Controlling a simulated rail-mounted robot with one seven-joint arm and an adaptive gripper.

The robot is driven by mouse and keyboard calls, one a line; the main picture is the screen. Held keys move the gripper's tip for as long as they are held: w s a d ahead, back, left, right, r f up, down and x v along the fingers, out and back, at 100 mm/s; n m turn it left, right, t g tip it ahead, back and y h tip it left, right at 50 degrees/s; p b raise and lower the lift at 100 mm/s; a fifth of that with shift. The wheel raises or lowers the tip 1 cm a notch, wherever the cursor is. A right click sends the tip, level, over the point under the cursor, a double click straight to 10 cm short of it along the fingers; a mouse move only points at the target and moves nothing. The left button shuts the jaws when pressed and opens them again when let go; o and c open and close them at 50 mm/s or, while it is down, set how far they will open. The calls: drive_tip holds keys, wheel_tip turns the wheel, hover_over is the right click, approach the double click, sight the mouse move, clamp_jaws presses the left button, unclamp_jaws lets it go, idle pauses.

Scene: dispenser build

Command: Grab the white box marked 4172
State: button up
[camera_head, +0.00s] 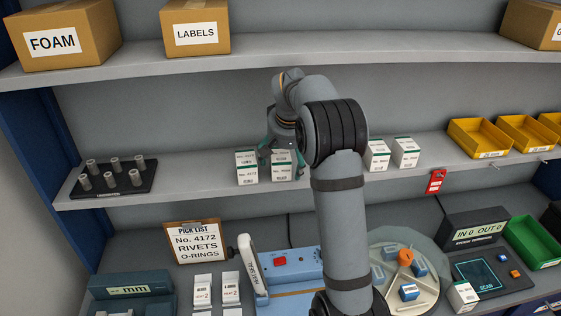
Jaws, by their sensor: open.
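Small white boxes with green top edges stand on the middle shelf. One box (247,170) is left of my gripper, and a second box (281,174) is directly below or behind it. Two more, a third box (377,157) and a fourth box (405,154), stand to the right of my arm. Their printed numbers are too small to read surely, so I cannot tell which is 4172. My gripper (281,157) is open in front of the second box, its fingers overlapping that box's sides in the picture. Whether it touches the box is unclear.
A pick list (198,242) reads No. 4172, rivets, O-rings. Another white box (462,297) stands on the bench by the round tray (427,297). A black peg rack (113,180) is at the shelf's left, yellow bins (479,138) at its right. The upper shelf (390,44) overhangs.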

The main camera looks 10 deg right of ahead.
drive_tip(key=shift+s, duration=0.15)
drive_tip(key=shift+c, duration=0.7)
drive_tip(key=shift+r, duration=0.1)
drive_tip(key=c, duration=1.3)
drive_tip(key=shift+b, duration=0.35)
